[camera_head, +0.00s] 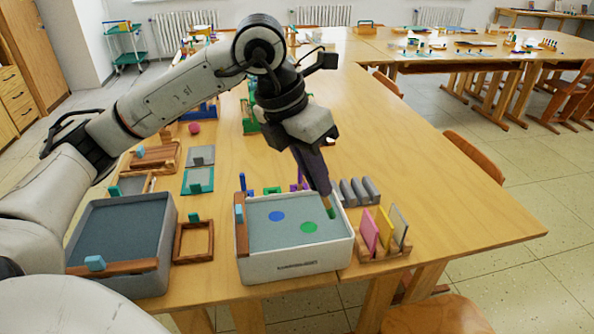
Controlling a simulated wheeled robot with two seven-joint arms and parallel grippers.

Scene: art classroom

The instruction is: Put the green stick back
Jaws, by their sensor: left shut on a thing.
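My left gripper (326,192) reaches down over the right side of a light grey box (292,266) and is shut on the green stick (331,212). Only the stick's lower end shows below the fingers. It is above the box's grey-blue surface, near the right wall; I cannot tell whether it touches. A green disc (309,227) and a blue disc (277,216) show on that surface. Behind the box are a small green piece (272,190) and a purple piece (300,181), partly hidden by the gripper. My right gripper is not in view.
A wooden rack with pink and yellow plates (384,229) stands right of the box, with grey cylinders (358,192) behind it. A dark-lined box (112,242) and a small wooden frame (193,242) are left. The tabletop (450,215) farther right is clear.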

